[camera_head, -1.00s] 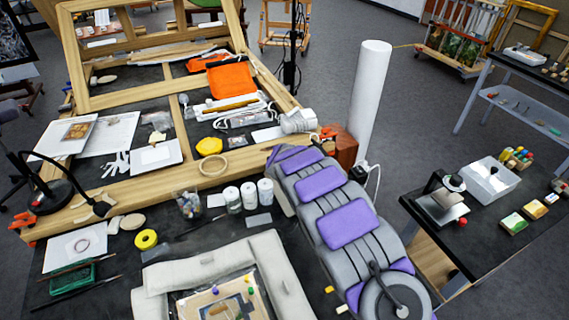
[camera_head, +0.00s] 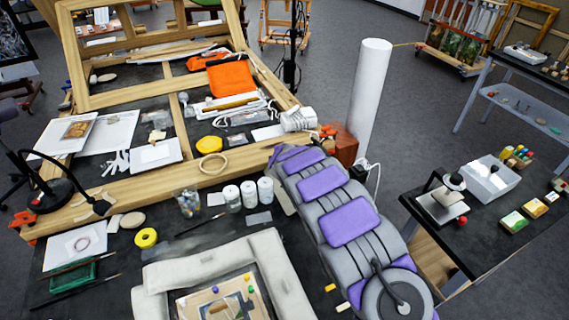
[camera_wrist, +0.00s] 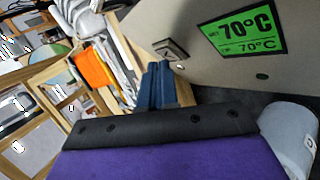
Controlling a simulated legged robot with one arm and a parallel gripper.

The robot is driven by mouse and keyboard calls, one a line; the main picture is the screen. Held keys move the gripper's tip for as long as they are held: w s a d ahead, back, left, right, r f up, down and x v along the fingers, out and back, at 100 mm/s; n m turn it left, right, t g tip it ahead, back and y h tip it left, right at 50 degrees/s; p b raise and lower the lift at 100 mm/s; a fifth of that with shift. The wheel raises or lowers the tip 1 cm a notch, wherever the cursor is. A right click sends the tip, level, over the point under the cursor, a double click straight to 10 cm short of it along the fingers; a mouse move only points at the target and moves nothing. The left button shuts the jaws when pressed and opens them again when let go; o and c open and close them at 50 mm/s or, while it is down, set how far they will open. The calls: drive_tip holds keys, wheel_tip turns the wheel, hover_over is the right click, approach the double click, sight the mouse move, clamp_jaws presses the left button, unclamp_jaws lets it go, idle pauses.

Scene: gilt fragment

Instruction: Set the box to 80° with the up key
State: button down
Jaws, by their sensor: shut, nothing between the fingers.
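The box (camera_wrist: 180,22) is a pale grey-beige panel at the top of the wrist view. Its green display (camera_wrist: 243,36) reads 70°C in large digits, with a smaller 70°C below. The up key (camera_wrist: 170,49) is a small light key with an arrow mark, left of the display. My gripper (camera_wrist: 158,68) shows as two blue fingers, shut together and empty. The fingertips are just below and left of the up key in the picture; whether they touch the panel I cannot tell. In the head view I cannot make out the box's display or my fingertips.
A small dark oval (camera_wrist: 262,77) sits on the panel below the display. An orange sheet (camera_head: 231,79) and several white jars (camera_head: 249,194) lie on the crowded workbench. A tall white roll (camera_head: 369,95) stands beside my arm. A side table (camera_head: 480,228) is at right.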

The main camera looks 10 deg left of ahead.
drive_tip(key=shift+w+d+f, duration=0.1)
drive_tip(key=shift+d+f, duration=0.05)
drive_tip(key=shift+f, duration=0.2)
idle(0.7)
idle(0.4)
drive_tip(key=shift+s+a+r+p, duration=0.25)
drive_tip(key=shift+a+r+p, duration=0.1)
drive_tip(key=shift+r, duration=0.4)
drive_tip(key=shift+w+d+f, duration=0.15)
drive_tip(key=shift+d+f, duration=0.05)
drive_tip(key=shift+f, duration=0.2)
drive_tip(key=shift+w+d+f, duration=0.1)
drive_tip(key=shift+f, duration=0.15)
idle(1.4)
drive_tip(key=shift+s+a+r+p, duration=0.25)
drive_tip(key=shift+a+r+p, duration=0.05)
drive_tip(key=shift+r, duration=0.35)
